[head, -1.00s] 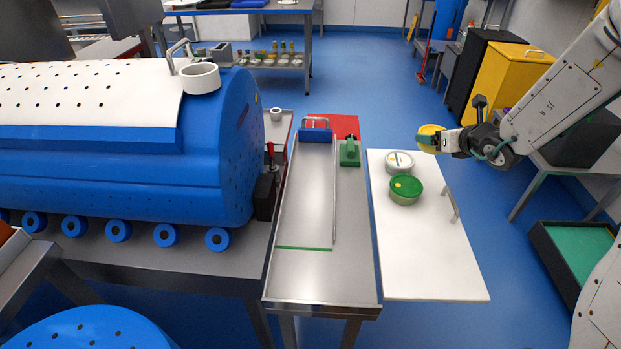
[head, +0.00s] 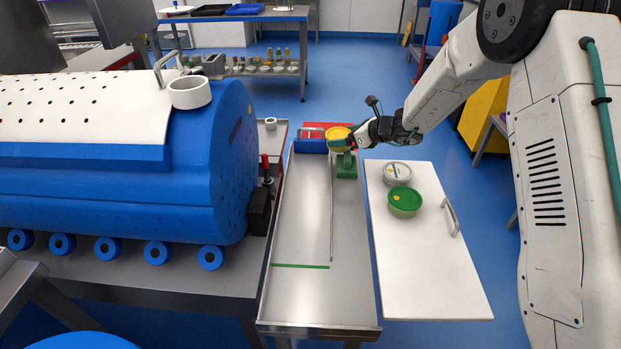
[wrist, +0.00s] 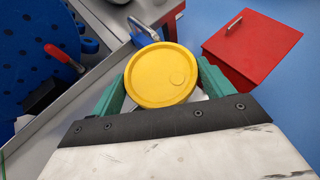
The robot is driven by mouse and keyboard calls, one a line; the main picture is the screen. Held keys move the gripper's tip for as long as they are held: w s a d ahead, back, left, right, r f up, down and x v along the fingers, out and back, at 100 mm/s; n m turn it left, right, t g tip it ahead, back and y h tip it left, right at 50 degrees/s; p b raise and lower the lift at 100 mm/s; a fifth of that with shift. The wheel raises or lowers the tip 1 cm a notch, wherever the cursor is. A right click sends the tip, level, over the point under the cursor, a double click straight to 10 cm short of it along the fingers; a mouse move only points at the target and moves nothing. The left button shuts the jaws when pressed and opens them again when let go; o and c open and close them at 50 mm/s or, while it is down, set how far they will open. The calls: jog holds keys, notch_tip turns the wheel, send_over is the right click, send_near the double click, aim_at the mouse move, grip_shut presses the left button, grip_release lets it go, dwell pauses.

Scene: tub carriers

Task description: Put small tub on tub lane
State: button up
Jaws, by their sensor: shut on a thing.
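A small tub with a yellow lid (head: 339,134) is held by my gripper (head: 346,140). In the wrist view the yellow lid (wrist: 161,75) sits between the two green fingers of my gripper (wrist: 160,84), which are shut on the tub. The tub lane (head: 303,205) is a long metal channel with a blue block (head: 311,146) at its far end and a green line (head: 300,266) across its near end. In the head view the held tub appears at the far right corner of the lane, beside the blue block. Its height above the lane is hard to tell.
A white board (head: 424,265) to the right carries a green-lidded tub (head: 405,201) and a white-lidded tub (head: 397,173). A green fixture (head: 346,167) stands by the lane. A red box (wrist: 252,48) lies beyond. A blue perforated drum (head: 225,160) is at left.

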jog(key=s+a, duration=0.2)
jog(key=a, duration=0.1)
jog(key=s+a+f, duration=0.1)
jog(key=s+a, duration=0.1)
jog(key=a, duration=0.1)
jog(key=s+a, duration=0.3)
jog(key=shift+a+f, duration=0.25)
jog(key=shift+a, duration=0.05)
jog(key=shift+c, duration=0.4)
jog(key=shift+f, duration=1.7)
jog(key=shift+f, duration=0.15)
jog(key=o, duration=1.1)
jog(key=shift+o, duration=0.2)
